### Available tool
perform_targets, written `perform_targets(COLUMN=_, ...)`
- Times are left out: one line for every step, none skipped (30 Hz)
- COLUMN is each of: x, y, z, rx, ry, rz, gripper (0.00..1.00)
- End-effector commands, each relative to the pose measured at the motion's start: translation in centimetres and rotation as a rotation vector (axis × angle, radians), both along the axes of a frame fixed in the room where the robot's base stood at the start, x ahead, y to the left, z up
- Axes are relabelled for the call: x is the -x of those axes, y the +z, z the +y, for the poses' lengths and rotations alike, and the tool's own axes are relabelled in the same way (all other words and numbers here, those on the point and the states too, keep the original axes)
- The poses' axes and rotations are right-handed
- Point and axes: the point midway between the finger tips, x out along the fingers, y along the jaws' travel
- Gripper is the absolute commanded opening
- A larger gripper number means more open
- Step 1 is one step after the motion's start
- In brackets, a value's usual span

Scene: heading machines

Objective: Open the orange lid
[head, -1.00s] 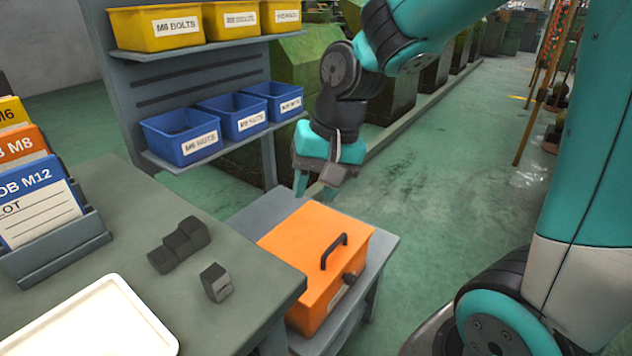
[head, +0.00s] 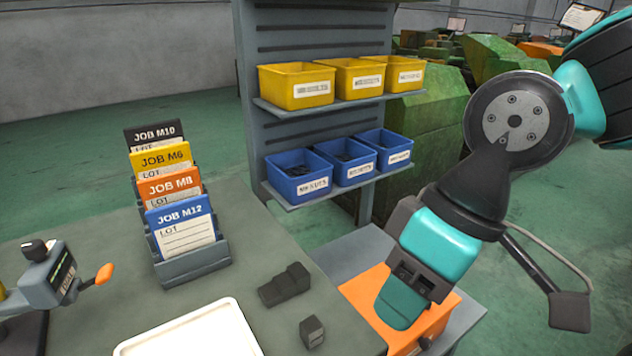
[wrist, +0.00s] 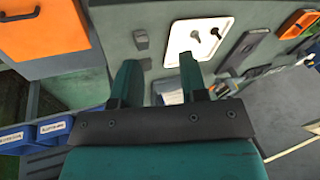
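The orange lid (head: 366,289) tops an orange box on a low grey stand behind the work table. My gripper and wrist hide much of it in the head view. No gap under the lid shows. My gripper (head: 400,308) hangs in front of the box in the head view. In the wrist view (wrist: 158,70) its two teal fingers are apart with nothing between them, and they point away from the handle.
The table holds a white tray (head: 190,340), dark blocks (head: 285,285), a job-card rack (head: 193,262) and a gauge-like device (head: 45,278). A shelf rack with yellow bins (head: 297,88) and blue bins (head: 299,176) stands behind the stand.

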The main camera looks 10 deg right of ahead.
Motion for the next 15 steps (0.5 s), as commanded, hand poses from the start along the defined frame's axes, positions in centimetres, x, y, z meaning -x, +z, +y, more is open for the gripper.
perform_targets(x=0.0, y=-0.1, z=0.0, rx=0.001, ry=0.002, rz=0.0, gripper=0.4)
perform_targets(x=0.0, y=-0.2, z=0.0, rx=0.001, ry=0.001, rz=0.0, gripper=0.4)
perform_targets(x=-0.1, y=-0.2, z=0.0, rx=0.0, ry=-0.003, rz=0.001, gripper=0.4)
perform_targets(x=-0.2, y=-0.4, z=-0.1, rx=0.001, ry=-0.012, rz=0.002, gripper=0.4)
perform_targets(x=-0.5, y=-0.7, z=-0.2, rx=0.003, ry=-0.033, rz=0.006, gripper=0.4)
perform_targets(x=-1.3, y=-1.4, z=-0.6, rx=0.006, ry=-0.08, rz=0.014, gripper=0.4)
perform_targets(x=-2.1, y=-2.2, z=-0.9, rx=0.012, ry=-0.134, rz=0.024, gripper=0.4)
perform_targets(x=-3.2, y=-3.2, z=-1.5, rx=0.017, ry=-0.205, rz=0.037, gripper=0.4)
perform_targets(x=-4.8, y=-4.6, z=-2.5, rx=0.024, ry=-0.323, rz=0.057, gripper=0.4)
perform_targets(x=-6.3, y=-5.9, z=-3.5, rx=0.031, ry=-0.426, rz=0.076, gripper=0.4)
perform_targets(x=-7.8, y=-7.3, z=-4.7, rx=0.038, ry=-0.538, rz=0.095, gripper=0.4)
perform_targets(x=-9.8, y=-9.1, z=-6.5, rx=0.044, ry=-0.699, rz=0.12, gripper=0.4)
perform_targets(x=-11.2, y=-10.5, z=-8.0, rx=0.049, ry=-0.818, rz=0.139, gripper=0.4)
perform_targets(x=-12.5, y=-11.8, z=-9.6, rx=0.051, ry=-0.937, rz=0.157, gripper=0.4)
perform_targets(x=-14.0, y=-13.5, z=-11.8, rx=0.054, ry=-1.091, rz=0.178, gripper=0.4)
